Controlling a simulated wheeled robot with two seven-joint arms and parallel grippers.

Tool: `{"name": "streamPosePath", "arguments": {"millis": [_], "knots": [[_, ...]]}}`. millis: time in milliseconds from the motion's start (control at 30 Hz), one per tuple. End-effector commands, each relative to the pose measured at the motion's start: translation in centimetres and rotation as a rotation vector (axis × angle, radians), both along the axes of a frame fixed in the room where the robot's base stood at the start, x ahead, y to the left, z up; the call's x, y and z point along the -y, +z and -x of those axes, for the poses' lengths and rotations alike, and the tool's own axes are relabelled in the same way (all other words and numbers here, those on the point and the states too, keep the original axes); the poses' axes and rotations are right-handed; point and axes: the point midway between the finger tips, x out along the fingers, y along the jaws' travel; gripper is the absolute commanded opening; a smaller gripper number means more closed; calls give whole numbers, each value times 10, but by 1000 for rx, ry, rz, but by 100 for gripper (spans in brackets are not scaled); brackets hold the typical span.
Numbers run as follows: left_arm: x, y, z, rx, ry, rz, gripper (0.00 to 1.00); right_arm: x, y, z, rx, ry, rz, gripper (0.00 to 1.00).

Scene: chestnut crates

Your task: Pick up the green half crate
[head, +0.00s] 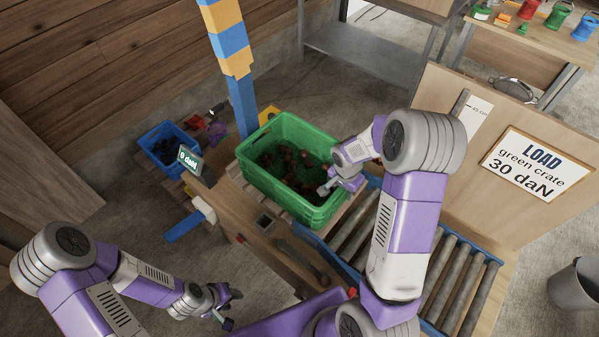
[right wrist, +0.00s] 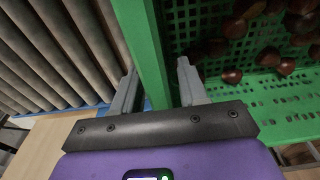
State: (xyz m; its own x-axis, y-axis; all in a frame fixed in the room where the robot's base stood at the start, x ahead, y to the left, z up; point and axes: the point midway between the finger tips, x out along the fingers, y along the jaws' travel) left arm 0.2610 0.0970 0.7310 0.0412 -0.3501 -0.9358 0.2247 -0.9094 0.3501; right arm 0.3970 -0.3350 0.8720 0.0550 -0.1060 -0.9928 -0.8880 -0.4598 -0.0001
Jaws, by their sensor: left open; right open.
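The green half crate (head: 272,189) stands on the wooden bench in the head view, with a layer of brown chestnuts inside. My right gripper (head: 326,189) is at the crate's right-hand wall. In the right wrist view the crate's green wall (right wrist: 143,40) runs between the two fingers of my right gripper (right wrist: 158,88), one finger outside and one inside. The fingers stand apart; whether either touches the wall I cannot tell. My left gripper (head: 230,308) is open and empty, low at the front, well apart from the crate.
A roller conveyor (head: 462,285) lies right of the crate. A small blue crate (head: 150,137) and a display reading 0 daN (head: 190,160) are to the left. A striped post (head: 232,50) rises behind. A panel carries a sign reading "LOAD green crate 30 daN" (head: 536,166).

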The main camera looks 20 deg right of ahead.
Motion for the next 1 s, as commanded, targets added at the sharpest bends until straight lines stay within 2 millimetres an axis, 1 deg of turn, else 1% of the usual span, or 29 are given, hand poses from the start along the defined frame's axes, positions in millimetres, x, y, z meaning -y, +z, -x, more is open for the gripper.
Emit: {"name": "streamPosePath", "arguments": {"millis": [133,400,433,1000], "knots": [[0,0,0,0,0,0,43,0,1,0,1,0,0,43],[0,0,0,0,0,0,43,0,1,0,1,0,0,1],[0,0,0,0,0,0,43,0,1,0,1,0,0,0],[0,0,0,0,0,0,43,0,1,0,1,1,0,0]]}}
